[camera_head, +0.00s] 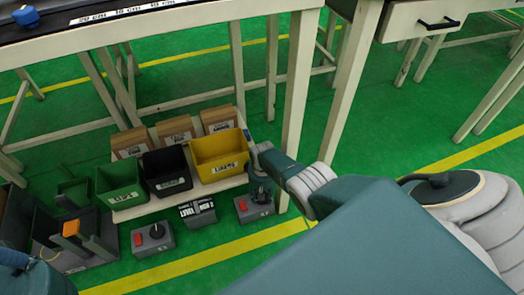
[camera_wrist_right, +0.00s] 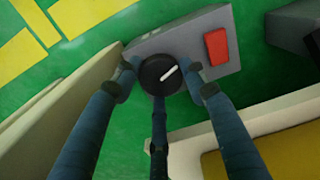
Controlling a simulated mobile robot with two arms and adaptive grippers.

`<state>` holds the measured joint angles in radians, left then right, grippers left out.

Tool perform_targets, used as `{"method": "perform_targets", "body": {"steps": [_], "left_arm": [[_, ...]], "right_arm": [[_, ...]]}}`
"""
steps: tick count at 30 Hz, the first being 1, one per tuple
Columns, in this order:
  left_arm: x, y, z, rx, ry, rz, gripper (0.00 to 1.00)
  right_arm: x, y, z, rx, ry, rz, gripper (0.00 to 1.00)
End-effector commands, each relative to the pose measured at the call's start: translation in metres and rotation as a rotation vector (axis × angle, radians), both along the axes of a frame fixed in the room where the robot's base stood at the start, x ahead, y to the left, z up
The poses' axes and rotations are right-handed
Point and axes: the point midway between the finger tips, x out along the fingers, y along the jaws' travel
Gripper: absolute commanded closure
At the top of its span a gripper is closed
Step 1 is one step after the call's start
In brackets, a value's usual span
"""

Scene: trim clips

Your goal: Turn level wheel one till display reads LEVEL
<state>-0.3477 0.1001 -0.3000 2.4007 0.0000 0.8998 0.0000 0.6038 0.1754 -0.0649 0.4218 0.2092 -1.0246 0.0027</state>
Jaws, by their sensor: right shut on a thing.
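A grey box (camera_head: 250,215) with a red button stands on the floor in front of the yellow bin. Its black level wheel (camera_wrist_right: 160,75) shows in the right wrist view, with a white pointer line towards the upper right. My right gripper (camera_head: 262,188) is down at this box, its fingers shut around the wheel. The red button (camera_wrist_right: 217,46) lies beside the wheel. A dark display (camera_head: 197,211) left of the box shows white text that seems to begin with LEVEL; the rest is too small to read surely. My left gripper is not clearly in view.
A second grey box (camera_head: 152,238) with a red button and black knob stands left of the display. Behind are a yellow bin (camera_head: 220,160), a black bin (camera_head: 166,172) and a green bin (camera_head: 119,186). A pale table leg (camera_head: 299,85) rises close to my right arm.

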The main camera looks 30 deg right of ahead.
Motion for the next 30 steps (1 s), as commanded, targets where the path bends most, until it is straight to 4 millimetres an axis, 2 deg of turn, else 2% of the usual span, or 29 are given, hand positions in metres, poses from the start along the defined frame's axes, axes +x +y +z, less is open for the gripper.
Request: {"method": "perform_targets", "body": {"steps": [1,12,29,30], "left_arm": [[0.0002,-0.0001,0.0003,0.000,0.001,0.000,1.00],[0.0010,-0.0002,-0.0014,0.000,0.006,0.000,1.00],[0.0009,-0.0002,-0.0014,0.000,0.006,0.000,1.00],[0.0009,-0.0002,-0.0014,0.000,0.006,0.000,1.00]], "right_arm": [[-0.0064,0.0078,-0.0024,0.015,0.018,0.032,0.83],[-0.0084,0.0066,-0.0036,0.014,0.020,0.194,0.84],[-0.0109,0.0055,-0.0051,0.013,0.024,0.221,0.84],[-0.0110,0.0054,-0.0051,0.013,0.024,0.221,0.52]]}}
